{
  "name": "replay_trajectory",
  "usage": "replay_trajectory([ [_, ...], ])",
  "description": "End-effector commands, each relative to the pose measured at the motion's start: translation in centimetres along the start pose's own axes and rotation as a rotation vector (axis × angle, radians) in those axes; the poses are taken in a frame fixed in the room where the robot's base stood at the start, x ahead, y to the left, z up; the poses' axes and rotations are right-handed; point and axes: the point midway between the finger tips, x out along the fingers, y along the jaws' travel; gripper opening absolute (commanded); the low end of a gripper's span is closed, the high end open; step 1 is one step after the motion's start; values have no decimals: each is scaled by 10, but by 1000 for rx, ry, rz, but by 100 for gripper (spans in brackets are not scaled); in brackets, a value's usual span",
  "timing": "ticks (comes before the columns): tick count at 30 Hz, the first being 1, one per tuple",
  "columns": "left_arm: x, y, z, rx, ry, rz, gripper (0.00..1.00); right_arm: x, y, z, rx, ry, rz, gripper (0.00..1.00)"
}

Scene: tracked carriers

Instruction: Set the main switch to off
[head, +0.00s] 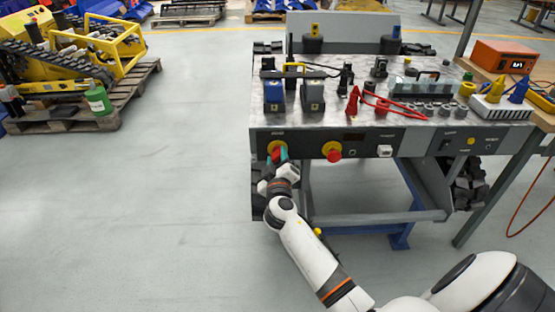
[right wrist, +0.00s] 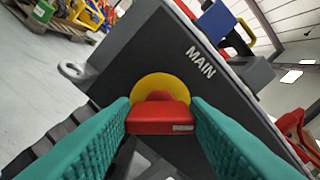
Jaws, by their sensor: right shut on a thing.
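The main switch is a red handle (right wrist: 160,117) on a round yellow plate (right wrist: 160,86), on a dark panel marked MAIN in the right wrist view. In the head view its yellow plate (head: 275,146) sits at the left end of the bench's front panel. My right gripper (right wrist: 160,118) has its teal fingers on either side of the red handle, shut on it. In the head view the right gripper (head: 279,154) reaches up to the switch from below and partly covers it. The exact angle of the handle is hard to tell. My left gripper is not in view.
A second red knob on yellow (head: 332,151) sits to the right on the same panel. An orange box (head: 502,56) stands at right. The floor (head: 150,210) at left is clear.

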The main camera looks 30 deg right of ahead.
Motion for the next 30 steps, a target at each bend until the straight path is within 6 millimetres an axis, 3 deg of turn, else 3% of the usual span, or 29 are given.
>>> replay_trajectory([
  [8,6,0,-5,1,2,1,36,0,2,0,-266,2,2,19],
  [18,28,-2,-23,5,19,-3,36,0,2,-1,-562,2,2,19],
  [30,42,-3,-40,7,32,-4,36,-1,4,-2,-761,1,3,19],
])
